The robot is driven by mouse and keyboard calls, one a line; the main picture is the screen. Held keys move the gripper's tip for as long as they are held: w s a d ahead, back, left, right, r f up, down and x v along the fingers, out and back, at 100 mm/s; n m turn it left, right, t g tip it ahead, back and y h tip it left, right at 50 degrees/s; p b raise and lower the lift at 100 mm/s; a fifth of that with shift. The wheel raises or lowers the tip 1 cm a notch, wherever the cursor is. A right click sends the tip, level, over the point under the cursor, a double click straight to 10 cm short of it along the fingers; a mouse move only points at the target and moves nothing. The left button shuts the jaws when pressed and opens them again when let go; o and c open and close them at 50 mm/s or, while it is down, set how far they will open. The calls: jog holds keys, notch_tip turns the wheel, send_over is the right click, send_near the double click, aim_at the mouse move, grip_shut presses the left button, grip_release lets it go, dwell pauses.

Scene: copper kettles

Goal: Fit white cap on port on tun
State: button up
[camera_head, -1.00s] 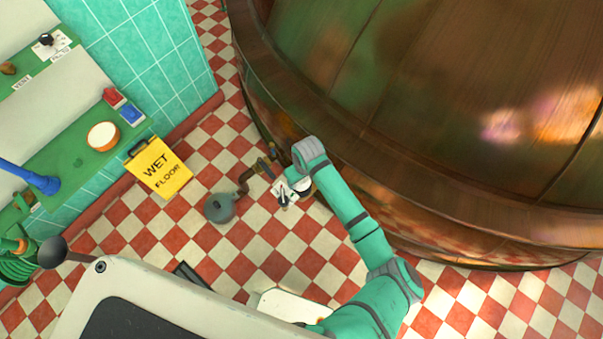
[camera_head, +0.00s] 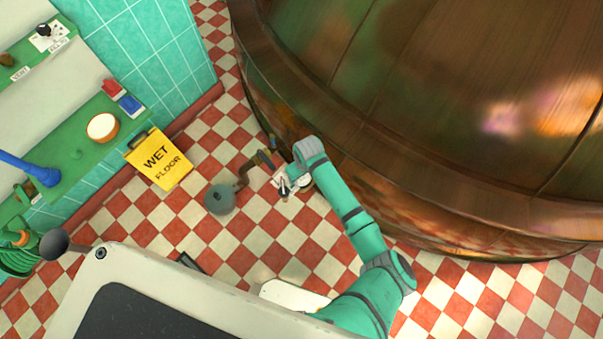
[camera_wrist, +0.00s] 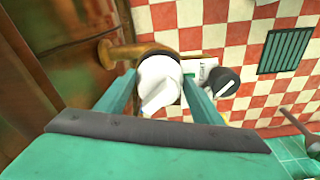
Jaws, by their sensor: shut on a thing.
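The big copper tun (camera_head: 430,110) fills the right of the head view, and its wall is at the left of the wrist view (camera_wrist: 60,40). A brass pipe, the port (camera_wrist: 120,50), sticks out from that wall. My gripper (camera_wrist: 158,95) is shut on the white cap (camera_wrist: 159,82), which sits between the two fingers. The cap is in line with the port's dark-rimmed end and covers part of it. I cannot tell whether they touch. In the head view my gripper (camera_head: 284,183) is low beside the tun's foot, and the cap is hard to make out.
A grey rounded thing (camera_head: 220,198) with a bent pipe stands on the checkered floor left of my gripper. A yellow wet floor sign (camera_head: 159,160) stands by the tiled wall. Green shelves (camera_head: 70,150) are at the left. A floor grate (camera_wrist: 285,50) lies clear in the wrist view.

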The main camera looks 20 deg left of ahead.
jog(key=shift+a+f, duration=0.1)
jog(key=shift+f, duration=0.55)
dwell(0.4)
jog(key=o, duration=1.1)
jog(key=r, duration=0.7)
jog(key=d+r, duration=0.1)
jog(key=r, duration=0.2)
jog(key=shift+s+r, duration=0.35)
jog(key=shift+r, duration=0.05)
jog(key=shift+d, duration=0.1)
jog(key=shift+s, duration=0.1)
